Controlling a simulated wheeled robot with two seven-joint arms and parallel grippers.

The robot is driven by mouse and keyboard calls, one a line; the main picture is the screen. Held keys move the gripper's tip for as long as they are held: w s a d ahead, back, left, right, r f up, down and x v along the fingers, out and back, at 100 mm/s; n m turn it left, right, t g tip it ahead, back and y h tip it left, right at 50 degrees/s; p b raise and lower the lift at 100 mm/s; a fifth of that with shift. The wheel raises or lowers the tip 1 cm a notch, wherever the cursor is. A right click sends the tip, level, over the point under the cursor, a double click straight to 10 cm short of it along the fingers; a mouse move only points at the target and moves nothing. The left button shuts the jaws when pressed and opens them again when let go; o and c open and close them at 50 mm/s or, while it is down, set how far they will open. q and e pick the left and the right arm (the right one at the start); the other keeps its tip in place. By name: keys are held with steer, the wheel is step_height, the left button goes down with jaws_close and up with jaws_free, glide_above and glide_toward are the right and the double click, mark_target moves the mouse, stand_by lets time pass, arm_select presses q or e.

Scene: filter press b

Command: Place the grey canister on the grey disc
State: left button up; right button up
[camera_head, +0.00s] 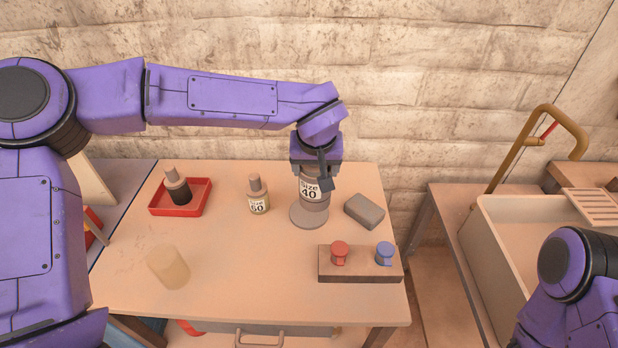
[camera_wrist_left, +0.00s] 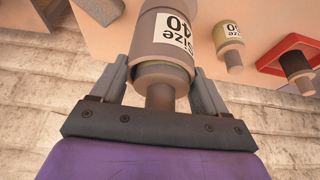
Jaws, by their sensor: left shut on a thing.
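The grey canister (camera_head: 313,197) has a white label reading "Size 40". It stands upright at the grey disc (camera_head: 300,221), over its middle; I cannot tell if the two touch. My left gripper (camera_head: 318,178) comes from above and is shut on the canister. In the left wrist view the canister (camera_wrist_left: 163,55) sits between both fingers of my left gripper (camera_wrist_left: 160,88), its narrow neck toward the palm. Of my right side, only arm links show at the lower right of the head view; the right gripper is out of the picture.
Left of the disc stand a "Size 60" bottle (camera_head: 258,200) and a red tray (camera_head: 204,193) holding a dark bottle (camera_head: 177,188). A grey block (camera_head: 364,210) lies right of the disc.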

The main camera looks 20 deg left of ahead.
arm_select(q)
steer(key=w+f, duration=0.1)
steer(key=w+a+f, duration=0.1)
steer(key=f, duration=0.1)
steer(key=w+a+f, duration=0.1)
steer(key=shift+a+f+p, duration=0.15)
steer(key=shift+f+p, duration=0.2)
steer(key=shift+p, duration=0.05)
steer(key=shift+w+a+f, duration=0.1)
steer(key=shift+w+f, duration=0.1)
steer(key=shift+f, duration=1.65)
steer(key=o, duration=1.7)
steer(key=shift+s+f, duration=0.1)
steer(key=v, duration=1.2)
steer(key=shift+b, duration=0.4)
